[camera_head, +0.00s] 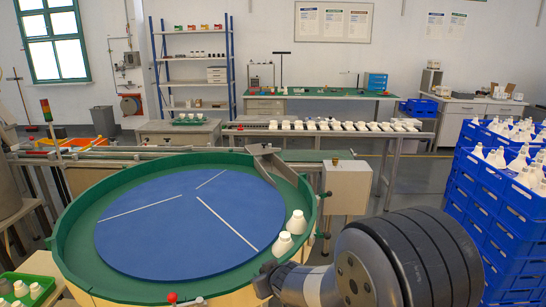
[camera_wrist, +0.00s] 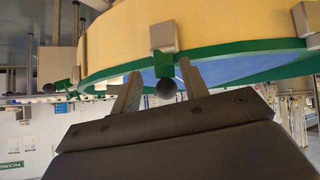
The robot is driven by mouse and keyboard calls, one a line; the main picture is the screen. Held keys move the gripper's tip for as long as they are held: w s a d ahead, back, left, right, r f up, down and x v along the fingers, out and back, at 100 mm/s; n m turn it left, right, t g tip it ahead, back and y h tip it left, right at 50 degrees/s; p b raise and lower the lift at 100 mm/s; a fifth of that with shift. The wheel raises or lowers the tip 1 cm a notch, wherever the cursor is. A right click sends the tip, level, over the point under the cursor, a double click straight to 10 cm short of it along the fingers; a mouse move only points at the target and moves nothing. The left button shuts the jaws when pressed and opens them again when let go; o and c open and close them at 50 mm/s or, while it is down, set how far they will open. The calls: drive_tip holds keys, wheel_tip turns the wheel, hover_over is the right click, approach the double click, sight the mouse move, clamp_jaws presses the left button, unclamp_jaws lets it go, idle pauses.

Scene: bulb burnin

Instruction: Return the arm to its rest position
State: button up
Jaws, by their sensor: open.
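My arm (camera_head: 410,262) reaches in from the lower right of the head view, bent low beside the round table. My gripper (camera_head: 268,280) is partly seen at its end, close to the near right rim of the table. In the wrist view my gripper (camera_wrist: 160,82) shows two dark fingers spread apart, with nothing held between them. A dark round knob (camera_wrist: 166,88) appears between the fingertips, apparently beyond them. The wrist picture looks upside down.
Blue crates of bulbs (camera_head: 490,215) are stacked at right. A green tray (camera_head: 38,290) is lower left. A bulb-lined conveyor (camera_head: 330,131) runs behind.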

drive_tip(key=shift+s+d+f+t+y+b, duration=0.2)
drive_tip(key=shift+f+t+y+b, duration=0.3)
drive_tip(key=shift+b, duration=2)
drive_tip(key=shift+s+d+f+t+y+b, duration=0.2)
drive_tip(key=shift+t+b, duration=0.5)
drive_tip(key=shift+b, duration=1.8)
drive_tip(key=shift+s+r+m+t+b, duration=0.1)
drive_tip(key=shift+r+m+t+b, duration=0.2)
drive_tip(key=shift+b, duration=0.6)
